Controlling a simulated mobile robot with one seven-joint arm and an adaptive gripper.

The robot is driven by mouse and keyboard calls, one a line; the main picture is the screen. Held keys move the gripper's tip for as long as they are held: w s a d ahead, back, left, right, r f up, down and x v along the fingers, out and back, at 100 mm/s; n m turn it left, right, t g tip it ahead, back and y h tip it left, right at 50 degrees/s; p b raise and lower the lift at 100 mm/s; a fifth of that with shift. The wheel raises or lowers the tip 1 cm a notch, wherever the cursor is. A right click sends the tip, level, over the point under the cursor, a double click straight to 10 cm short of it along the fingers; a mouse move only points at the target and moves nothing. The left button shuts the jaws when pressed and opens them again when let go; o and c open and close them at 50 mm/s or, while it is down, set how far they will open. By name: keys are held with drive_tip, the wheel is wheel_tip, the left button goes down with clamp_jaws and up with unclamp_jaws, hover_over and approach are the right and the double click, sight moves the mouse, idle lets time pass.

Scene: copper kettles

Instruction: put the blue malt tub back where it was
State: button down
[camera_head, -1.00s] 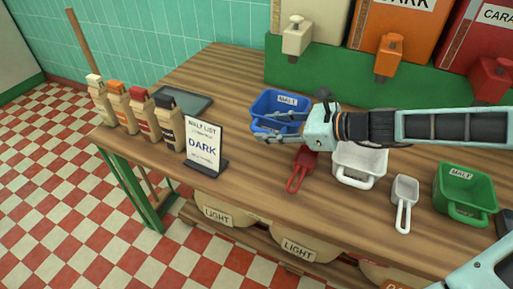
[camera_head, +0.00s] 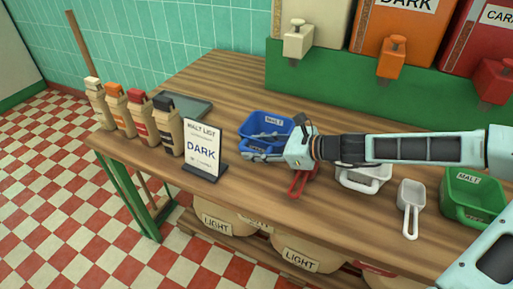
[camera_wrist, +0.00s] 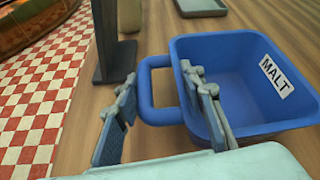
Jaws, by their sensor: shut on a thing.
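The blue malt tub (camera_head: 255,122) is at the middle of the wooden table, just right of the malt list sign (camera_head: 202,148), upright with its MALT label on the inner far wall. My gripper (camera_head: 256,146) is shut on the tub at its handle side. In the wrist view, one finger is inside the tub (camera_wrist: 240,85) and the other is outside, beyond the loop handle, with the handle between the fingers (camera_wrist: 160,95). I cannot tell whether the tub's base touches the table.
A red scoop (camera_head: 301,183), a white tub (camera_head: 366,178), a white scoop (camera_head: 411,197) and a green malt tub (camera_head: 473,203) stand to the right. Dispensers (camera_head: 390,58) stand behind.

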drive_tip(key=shift+f, duration=0.1)
drive_tip(key=c, duration=1.3)
unclamp_jaws()
drive_tip(key=shift+o, duration=0.2)
drive_tip(key=shift+r, duration=0.2)
drive_tip(key=p+v, duration=0.3)
drive_tip(key=v, duration=0.9)
drive_tip(key=shift+f, duration=0.1)
